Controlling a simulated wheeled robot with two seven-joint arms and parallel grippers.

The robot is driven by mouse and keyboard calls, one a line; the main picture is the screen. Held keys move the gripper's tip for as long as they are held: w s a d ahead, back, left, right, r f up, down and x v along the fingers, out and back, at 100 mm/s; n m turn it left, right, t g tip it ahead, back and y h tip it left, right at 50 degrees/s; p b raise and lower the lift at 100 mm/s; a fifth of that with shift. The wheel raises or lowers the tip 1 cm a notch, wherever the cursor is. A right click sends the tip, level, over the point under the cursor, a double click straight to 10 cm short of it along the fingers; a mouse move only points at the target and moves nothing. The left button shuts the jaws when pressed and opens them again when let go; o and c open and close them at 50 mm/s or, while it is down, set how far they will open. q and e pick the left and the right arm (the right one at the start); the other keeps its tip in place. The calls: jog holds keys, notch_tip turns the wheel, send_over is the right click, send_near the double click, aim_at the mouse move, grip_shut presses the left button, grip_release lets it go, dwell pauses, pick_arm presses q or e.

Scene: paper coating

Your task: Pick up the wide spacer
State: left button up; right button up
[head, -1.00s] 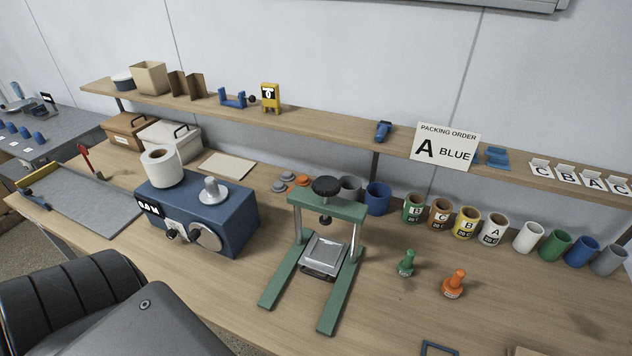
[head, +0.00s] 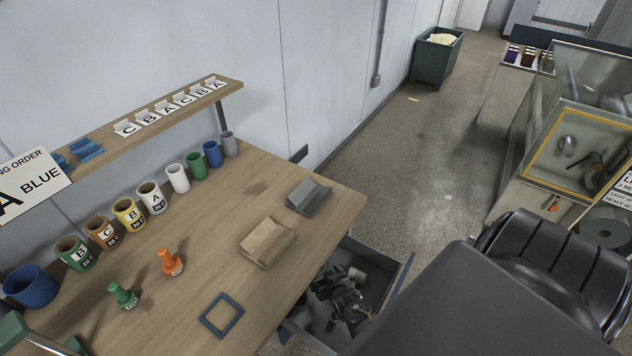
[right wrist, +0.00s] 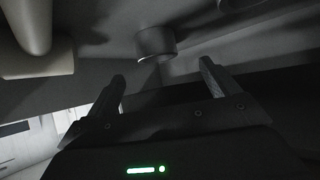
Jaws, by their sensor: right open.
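No piece is marked as the wide spacer, and I cannot tell which one it is. Blue stepped pieces (head: 88,150) lie on the wall shelf beside the order sign. A flat dark-blue square frame (head: 221,314) lies near the table's front edge. My right gripper (head: 350,303) appears as a dark shape below the table's right edge, partly hidden. In the right wrist view the right gripper (right wrist: 163,75) has its two fingers wide apart with nothing between them.
A wooden grooved block (head: 267,243) and a grey grooved block (head: 309,196) lie on the table (head: 215,255). Several cups line the back. A grey open-topped container (head: 385,262) is below the table edge.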

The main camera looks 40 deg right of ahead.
aim_at(320, 271)
jog(key=b+x, duration=0.2)
jog(key=x, duration=0.1)
jog(key=shift+f, duration=0.3)
jog(key=shift+w+d+f, duration=0.1)
jog(key=shift+w, duration=0.25)
jog(key=b+x, duration=0.4)
jog(key=b, duration=0.1)
jog(key=shift+d+f, duration=0.3)
jog(key=shift+w+d, duration=0.1)
jog(key=shift+w, duration=0.2)
jog(key=shift+r, duration=0.1)
jog(key=shift+c, duration=0.2)
jog(key=c, duration=1)
jog(key=shift+c, duration=0.2)
